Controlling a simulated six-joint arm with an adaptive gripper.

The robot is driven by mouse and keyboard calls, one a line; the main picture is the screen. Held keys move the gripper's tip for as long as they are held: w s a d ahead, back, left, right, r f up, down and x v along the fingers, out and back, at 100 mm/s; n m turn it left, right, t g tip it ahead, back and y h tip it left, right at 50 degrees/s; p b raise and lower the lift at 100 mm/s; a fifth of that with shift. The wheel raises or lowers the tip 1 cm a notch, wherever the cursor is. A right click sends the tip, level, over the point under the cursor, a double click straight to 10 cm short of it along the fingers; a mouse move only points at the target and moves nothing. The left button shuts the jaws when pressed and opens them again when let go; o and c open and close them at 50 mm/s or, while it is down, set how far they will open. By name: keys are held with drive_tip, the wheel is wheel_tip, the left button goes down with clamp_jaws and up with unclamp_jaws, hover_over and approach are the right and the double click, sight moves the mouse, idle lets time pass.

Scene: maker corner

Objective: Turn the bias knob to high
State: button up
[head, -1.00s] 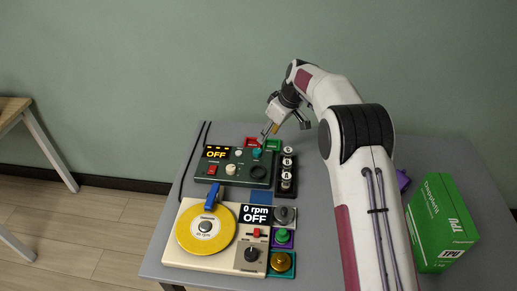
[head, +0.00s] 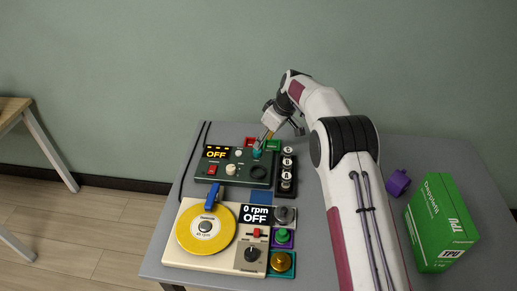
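A dark green control unit (head: 206,182) stands at the back left of the grey table, its display (head: 216,152) reading OFF. It carries a red switch (head: 212,170), a white knob (head: 231,170), a large dark green knob (head: 258,173) and a teal knob (head: 257,153) at its back right. The labels are too small to read, so I cannot tell which knob is bias. My gripper (head: 260,146) points down at the teal knob, its fingertips at or just above it. Whether the fingers touch or grip it is too small to tell.
A black strip with several chrome knobs (head: 287,171) stands right beside the unit. In front is a cream turntable (head: 185,257) with a yellow disc (head: 190,232). Several coloured button blocks (head: 282,262) lie beside it. A purple block (head: 397,183) and a green TPU box (head: 442,225) stand at right.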

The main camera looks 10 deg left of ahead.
sight(257, 152)
drive_tip(key=shift+x, duration=3.35)
drive_tip(key=c, duration=1.1)
